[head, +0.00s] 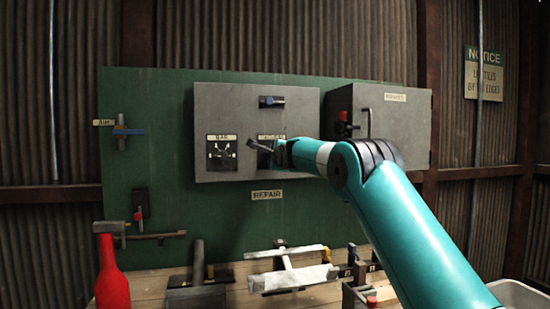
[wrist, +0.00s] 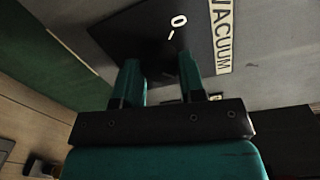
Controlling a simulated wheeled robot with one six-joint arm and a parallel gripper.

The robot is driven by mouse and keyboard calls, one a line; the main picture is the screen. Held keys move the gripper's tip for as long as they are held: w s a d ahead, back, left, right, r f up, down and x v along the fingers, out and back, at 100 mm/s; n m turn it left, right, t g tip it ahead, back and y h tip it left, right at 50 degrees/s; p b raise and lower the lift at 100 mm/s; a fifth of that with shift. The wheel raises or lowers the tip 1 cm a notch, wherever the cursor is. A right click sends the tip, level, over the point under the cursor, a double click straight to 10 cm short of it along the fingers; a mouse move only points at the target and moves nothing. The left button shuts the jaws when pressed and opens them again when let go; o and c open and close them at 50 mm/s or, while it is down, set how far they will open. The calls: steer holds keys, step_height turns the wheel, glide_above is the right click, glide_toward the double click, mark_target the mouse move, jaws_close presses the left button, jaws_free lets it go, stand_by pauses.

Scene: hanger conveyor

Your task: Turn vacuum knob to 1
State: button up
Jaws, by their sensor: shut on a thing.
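The vacuum knob's black dial plate (wrist: 125,35) shows in the wrist view with a white "0" and a tick mark. The "VACUUM" label (wrist: 222,32) is at its right edge. My gripper (wrist: 160,72) has its two teal fingers against the dial, shut on the vacuum knob. The knob itself is mostly hidden between the fingers, and its pointing direction cannot be read. No "1" mark is visible. In the head view my gripper (head: 275,150) reaches the lower right of the grey box (head: 240,107) and covers most of the vacuum dial.
A second dial (head: 221,152) sits left of my gripper. A grey cabinet (head: 395,115) with a handle stands close on the right, behind my arm. A red bottle (head: 112,280) and several tools stand on the wooden bench below. The green board between box and bench is mostly clear.

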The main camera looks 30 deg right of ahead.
stand_by(0.3)
steer(key=o, duration=0.9)
steer(key=shift+d, duration=0.1)
steer(key=shift+s, duration=0.1)
steer(key=b+v, duration=0.7)
steer(key=v, duration=1)
steer(key=shift+s, duration=0.1)
steer(key=shift+a, duration=0.2)
